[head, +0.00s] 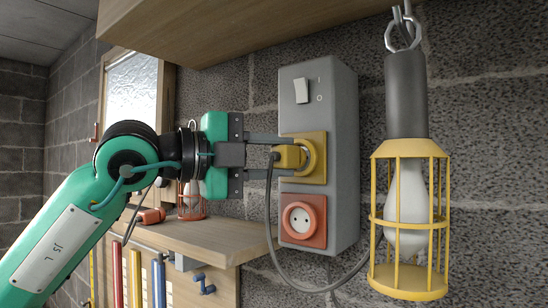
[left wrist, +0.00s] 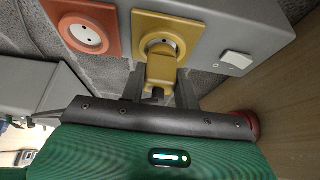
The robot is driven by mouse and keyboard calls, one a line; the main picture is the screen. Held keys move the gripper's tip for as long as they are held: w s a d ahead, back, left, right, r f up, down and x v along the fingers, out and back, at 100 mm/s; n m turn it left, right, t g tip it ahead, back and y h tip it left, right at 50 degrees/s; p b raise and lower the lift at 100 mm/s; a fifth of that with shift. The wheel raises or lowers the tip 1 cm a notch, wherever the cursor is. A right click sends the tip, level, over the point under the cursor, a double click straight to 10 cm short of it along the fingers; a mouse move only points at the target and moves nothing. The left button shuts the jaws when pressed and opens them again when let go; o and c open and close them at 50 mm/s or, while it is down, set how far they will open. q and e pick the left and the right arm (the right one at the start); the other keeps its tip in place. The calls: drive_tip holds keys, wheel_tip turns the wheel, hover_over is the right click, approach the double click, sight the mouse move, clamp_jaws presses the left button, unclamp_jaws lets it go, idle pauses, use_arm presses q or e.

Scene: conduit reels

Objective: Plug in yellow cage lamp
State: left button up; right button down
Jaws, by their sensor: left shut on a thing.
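The yellow cage lamp (head: 407,95) hangs from a metal ring at the right of the head view, with a white bulb inside its cage. Its dark cable (head: 272,215) loops left and up to a yellow plug (head: 289,157). My left gripper (head: 281,155) is shut on this plug, one finger on each side. The plug is at the face of the yellow socket (head: 319,158) and lined up with its round recess. The left wrist view also shows the plug (left wrist: 161,70) against the yellow socket (left wrist: 172,20). I cannot tell how deep it sits. My right gripper is out of view.
A grey box (head: 345,160) on the block wall carries the yellow socket, an empty red socket (head: 303,221) below and a white switch (head: 301,90) above. A wooden bench (head: 215,236) holds a red cage lamp (head: 191,203). A wooden shelf (head: 230,30) overhangs the box.

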use_arm(q)
drive_tip(key=shift+w+d, duration=0.3)
drive_tip(key=shift+w, duration=0.1)
drive_tip(key=o, duration=1)
drive_tip(key=shift+s+a+f+b, duration=0.15)
drive_tip(key=shift+a+b, duration=0.25)
drive_tip(key=shift+a, duration=0.1)
drive_tip(key=b+v, duration=0.5)
drive_tip(key=v, duration=0.7)
drive_tip(key=shift+s+a, duration=0.3)
